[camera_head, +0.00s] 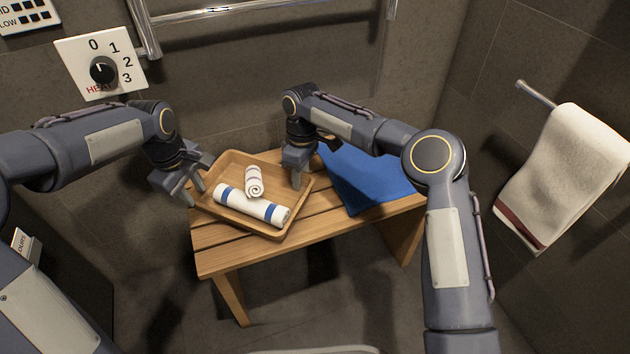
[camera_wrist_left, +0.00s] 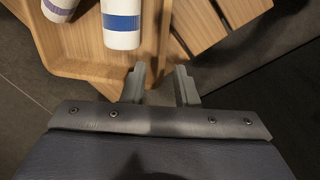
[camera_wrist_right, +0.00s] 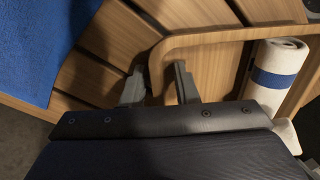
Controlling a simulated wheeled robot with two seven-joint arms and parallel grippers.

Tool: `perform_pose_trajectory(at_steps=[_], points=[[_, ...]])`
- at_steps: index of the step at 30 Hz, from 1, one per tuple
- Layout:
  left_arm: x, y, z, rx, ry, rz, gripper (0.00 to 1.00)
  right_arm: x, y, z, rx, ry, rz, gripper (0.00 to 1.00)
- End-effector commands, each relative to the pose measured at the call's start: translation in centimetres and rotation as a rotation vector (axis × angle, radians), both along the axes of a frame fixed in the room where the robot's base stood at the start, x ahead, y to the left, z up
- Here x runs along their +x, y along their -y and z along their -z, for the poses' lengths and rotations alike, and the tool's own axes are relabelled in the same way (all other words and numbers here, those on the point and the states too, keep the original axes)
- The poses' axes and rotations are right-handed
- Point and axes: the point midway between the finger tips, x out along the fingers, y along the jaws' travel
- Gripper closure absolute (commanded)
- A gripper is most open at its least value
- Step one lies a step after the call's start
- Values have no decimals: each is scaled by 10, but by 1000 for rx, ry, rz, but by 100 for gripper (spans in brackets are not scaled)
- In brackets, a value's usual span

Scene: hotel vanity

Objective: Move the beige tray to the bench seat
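The beige wooden tray (camera_head: 238,222) rests on the slatted bench seat (camera_head: 215,261), set at an angle. My left gripper (camera_head: 192,192) is at the tray's left end. In the left wrist view its fingers (camera_wrist_left: 160,84) stand apart near the tray's rim. My right gripper (camera_head: 297,174) is at the right end. In the right wrist view its fingers (camera_wrist_right: 158,86) stand apart on either side of the rim. Contact with the rim is unclear in both.
A blue folded towel (camera_head: 365,180) lies on the bench right of the tray. A white towel (camera_head: 570,165) hangs on a bar at the right. A rail (camera_head: 270,8) and a heat dial (camera_head: 102,70) are on the back wall.

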Motion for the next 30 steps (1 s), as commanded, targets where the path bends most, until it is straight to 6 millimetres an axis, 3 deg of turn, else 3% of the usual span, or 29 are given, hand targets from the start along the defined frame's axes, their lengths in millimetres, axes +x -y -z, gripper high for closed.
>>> perform_pose_trajectory(at_steps=[6,14,24,30], points=[[-4,-3,-39,1,3,0,73,0,0,0,0,0,0,73],[-6,-4,-52,0,-1,0,73,2,0,-10,-1,3,0,73],[-6,-3,-51,0,-1,0,73,10,4,-77,1,4,2,73],[-6,-3,-51,0,-1,0,73,13,6,-108,0,2,1,73]])
